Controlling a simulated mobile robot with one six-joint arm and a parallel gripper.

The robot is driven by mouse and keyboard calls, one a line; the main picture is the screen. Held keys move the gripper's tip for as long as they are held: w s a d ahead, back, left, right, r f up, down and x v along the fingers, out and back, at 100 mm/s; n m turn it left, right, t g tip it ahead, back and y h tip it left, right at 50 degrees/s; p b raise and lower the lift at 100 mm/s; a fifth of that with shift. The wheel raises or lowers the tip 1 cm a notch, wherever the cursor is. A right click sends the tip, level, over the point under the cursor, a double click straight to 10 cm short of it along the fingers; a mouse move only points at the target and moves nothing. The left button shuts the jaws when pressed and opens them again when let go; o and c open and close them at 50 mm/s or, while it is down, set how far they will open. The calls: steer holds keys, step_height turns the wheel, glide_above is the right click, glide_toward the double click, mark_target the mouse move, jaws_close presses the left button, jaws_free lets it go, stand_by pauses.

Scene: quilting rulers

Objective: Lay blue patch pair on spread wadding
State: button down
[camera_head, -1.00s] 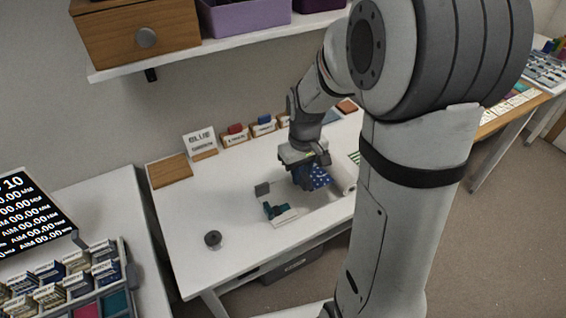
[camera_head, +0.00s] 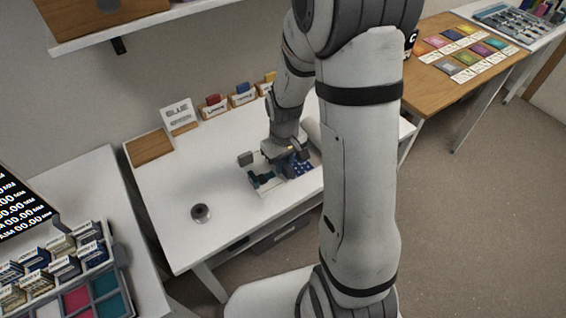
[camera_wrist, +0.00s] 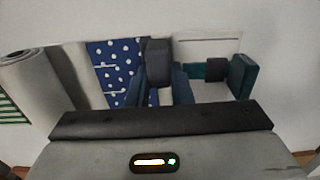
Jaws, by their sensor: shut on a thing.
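The blue patch pair (camera_wrist: 113,62), dark blue with white dots and thin pale marks, shows left of my gripper (camera_wrist: 159,75) in the wrist view. The gripper is shut on its right-hand part, with blue cloth on both sides of the dark finger. In the head view the gripper (camera_head: 286,155) is low over the white table, and a bit of the dotted patch (camera_head: 303,168) shows below it. The pale grey spread wadding (camera_wrist: 74,80) lies beside and under the patch, running from a roll (camera_wrist: 28,75). I cannot tell whether the patch touches it.
A teal device (camera_wrist: 242,76) on a white base is just right of the gripper; it also shows in the head view (camera_head: 262,180). A sign (camera_head: 179,115) and card boxes line the back.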

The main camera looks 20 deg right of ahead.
steer(key=c, duration=1.3)
jaws_free()
steer(key=shift+f, duration=0.15)
step_height(320, 180, up, 12)
steer(key=p, duration=0.2)
steer(key=s+r+m+t, duration=0.1)
steer(key=s+r, duration=0.3)
steer(key=s, duration=0.2)
steer(key=s+r+m+t, duration=0.1)
steer(key=s+r+m, duration=0.1)
steer(key=s, duration=0.5)
steer(key=shift+s+r+m, duration=0.25)
steer(key=shift+r+m, duration=0.05)
steer(key=shift+r, duration=0.6)
